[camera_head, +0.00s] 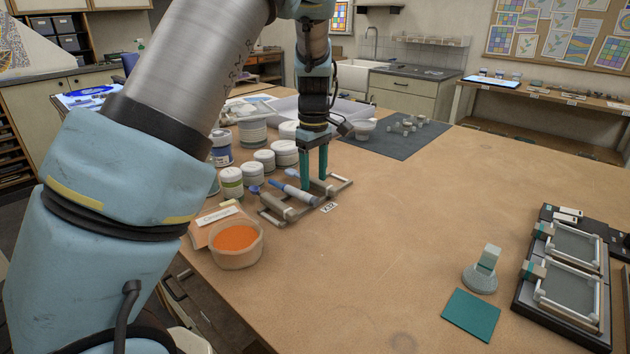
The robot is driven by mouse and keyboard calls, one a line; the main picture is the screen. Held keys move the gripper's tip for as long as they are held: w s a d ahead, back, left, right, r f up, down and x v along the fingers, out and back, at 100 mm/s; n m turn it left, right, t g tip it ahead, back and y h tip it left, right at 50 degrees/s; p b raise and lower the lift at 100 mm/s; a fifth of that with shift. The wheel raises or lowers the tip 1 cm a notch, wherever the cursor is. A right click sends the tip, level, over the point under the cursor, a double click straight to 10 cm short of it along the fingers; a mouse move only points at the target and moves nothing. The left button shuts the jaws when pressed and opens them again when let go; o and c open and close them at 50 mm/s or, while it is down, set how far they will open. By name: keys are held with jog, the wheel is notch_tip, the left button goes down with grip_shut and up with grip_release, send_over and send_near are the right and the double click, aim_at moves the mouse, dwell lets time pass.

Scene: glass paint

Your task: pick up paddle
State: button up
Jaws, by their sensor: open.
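A low rack (335,191) with pale rails stands on the table in the middle of the view. A slim tool with a grey-blue handle and a bright blue end (296,194) lies across it; it looks like the paddle, though its shape is small and partly unclear. A wooden handle-like piece (275,205) lies beside it at the rack's left. My gripper (314,178) points straight down over the rack with its two teal fingers apart. The fingers are just right of the blue tool; I cannot tell whether they touch it. Nothing shows between them.
An orange-filled bowl (236,244) stands front left of the rack. Several white-lidded jars (264,158) stand behind it. A dark mat (400,138) lies at the back. A grey stamp-like piece (483,270), a teal square (471,314) and framed trays (570,275) are at right. The table's middle is clear.

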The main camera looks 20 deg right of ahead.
grip_shut()
dwell(0.5)
